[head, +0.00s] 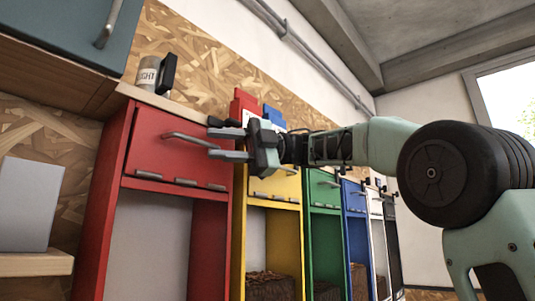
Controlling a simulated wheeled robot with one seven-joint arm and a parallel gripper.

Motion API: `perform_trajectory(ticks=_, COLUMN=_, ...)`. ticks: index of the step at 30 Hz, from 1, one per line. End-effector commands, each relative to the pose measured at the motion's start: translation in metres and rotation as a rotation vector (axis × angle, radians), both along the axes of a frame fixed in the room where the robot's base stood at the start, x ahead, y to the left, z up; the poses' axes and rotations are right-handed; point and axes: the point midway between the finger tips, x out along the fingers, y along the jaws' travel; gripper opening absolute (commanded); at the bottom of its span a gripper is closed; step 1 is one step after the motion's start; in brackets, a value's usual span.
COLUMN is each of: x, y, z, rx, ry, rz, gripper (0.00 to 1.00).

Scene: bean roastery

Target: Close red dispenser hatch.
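The red dispenser (113,180) stands at the left in the head view. Its red hatch (150,153) is a panel at the top, with several metal hinges along its lower edge and a grey bar handle (185,138). The hatch looks nearly in line with the front; I cannot tell whether a gap is left at its top. My gripper (212,143) is open, its two grey fingers pointing left in front of the hatch's right side. The handle's right end shows between the fingertips; I cannot tell whether they touch it.
Yellow (277,187), green (325,190) and blue (354,200) dispensers continue to the right. A labelled can (148,75) stands on top of the red one. A teal cabinet (65,30) hangs upper left. A grey box (25,205) sits on a wooden shelf (35,263).

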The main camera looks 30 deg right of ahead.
Motion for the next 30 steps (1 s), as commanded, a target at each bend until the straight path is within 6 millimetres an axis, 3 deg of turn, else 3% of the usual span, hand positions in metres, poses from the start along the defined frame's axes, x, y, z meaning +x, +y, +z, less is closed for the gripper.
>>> perform_trajectory(ticks=12, x=-0.006, y=-0.102, z=0.006, rx=-0.003, ry=0.002, rz=-0.007, gripper=0.32)
perform_trajectory(ticks=30, x=-0.009, y=-0.128, z=0.01, rx=-0.002, ry=0.002, rz=0.0, gripper=0.32)
